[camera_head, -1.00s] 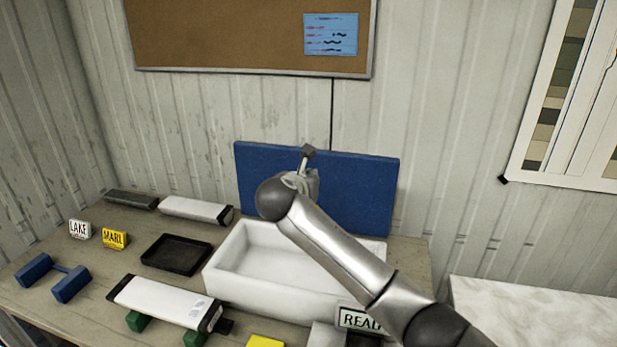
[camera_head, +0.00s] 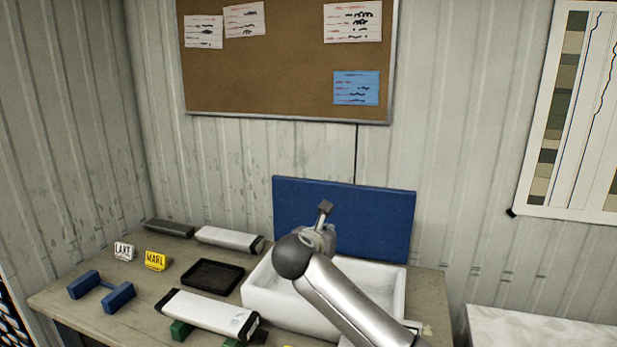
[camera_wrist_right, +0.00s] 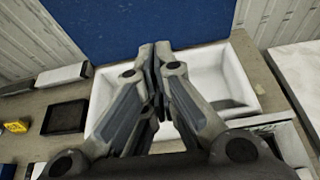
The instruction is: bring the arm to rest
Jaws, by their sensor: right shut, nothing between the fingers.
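My right arm (camera_head: 340,298) reaches in from the lower right of the head view. My right gripper (camera_head: 326,240) is above the white basin (camera_head: 270,308), in front of the blue panel (camera_head: 350,215); the wrist hides most of its fingers there. In the right wrist view the right gripper (camera_wrist_right: 156,65) shows its fingers together, with nothing between them. The basin (camera_wrist_right: 242,75) lies below and beyond the fingers. My left gripper is in neither current view.
A black tray (camera_head: 213,277), a white core liner (camera_head: 210,312) on green supports, another white liner (camera_head: 228,238), a dark bar (camera_head: 168,229), a blue cradle (camera_head: 100,290), and LAKE (camera_head: 124,251) and MARL (camera_head: 156,261) tags occupy the bench. A pale surface (camera_head: 540,328) stands at right.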

